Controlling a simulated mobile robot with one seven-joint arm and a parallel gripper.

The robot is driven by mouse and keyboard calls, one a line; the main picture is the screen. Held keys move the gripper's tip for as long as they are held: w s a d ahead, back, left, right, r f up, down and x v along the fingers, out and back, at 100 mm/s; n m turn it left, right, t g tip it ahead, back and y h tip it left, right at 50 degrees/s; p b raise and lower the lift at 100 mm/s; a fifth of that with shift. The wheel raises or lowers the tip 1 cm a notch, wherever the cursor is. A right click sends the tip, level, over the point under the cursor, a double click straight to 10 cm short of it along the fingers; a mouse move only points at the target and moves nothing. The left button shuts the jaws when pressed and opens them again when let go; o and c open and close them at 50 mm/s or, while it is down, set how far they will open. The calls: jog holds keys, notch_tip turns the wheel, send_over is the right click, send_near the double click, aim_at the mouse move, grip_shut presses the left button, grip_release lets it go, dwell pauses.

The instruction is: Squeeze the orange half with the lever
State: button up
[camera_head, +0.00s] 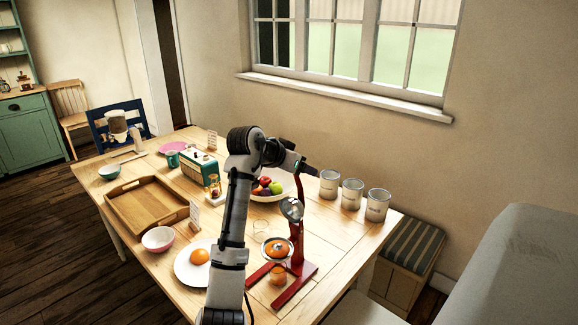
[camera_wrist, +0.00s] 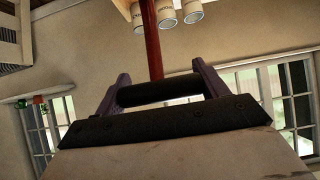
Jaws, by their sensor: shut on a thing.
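The red juice press (camera_head: 297,235) stands at the front right of the table. An orange half (camera_head: 277,249) sits in its metal holder, below the raised metal press cup (camera_head: 292,209), with a clear gap between them. A small glass (camera_head: 278,274) that looks orange stands under the holder. My gripper (camera_head: 309,169) is high beside the top of the press. In the wrist view my gripper (camera_wrist: 160,92) is shut on the black handle (camera_wrist: 155,94) of the lever, whose red rod (camera_wrist: 152,45) runs away from it.
A white plate with an orange piece (camera_head: 199,256) and a pink bowl (camera_head: 158,239) lie left of my arm. A fruit bowl (camera_head: 272,192) stands behind the press. Several grey cans (camera_head: 352,193) line the back right. A wooden tray (camera_head: 146,206) is at the left.

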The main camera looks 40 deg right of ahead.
jog(key=d, duration=0.1)
jog(key=d+f+y, duration=0.1)
jog(key=shift+d+y, duration=0.3)
jog(key=shift+d+f+y+p, duration=0.25)
jog(key=shift+d+y+p, duration=0.05)
jog(key=shift+d, duration=0.1)
jog(key=o, duration=1.4)
jog(key=shift+w+d, duration=0.1)
jog(key=shift+a+r, duration=0.2)
jog(key=shift+r, duration=0.2)
jog(key=b+v, duration=0.4)
jog(key=v, duration=0.9)
jog(key=shift+a, duration=0.2)
jog(key=shift+w+r, duration=0.15)
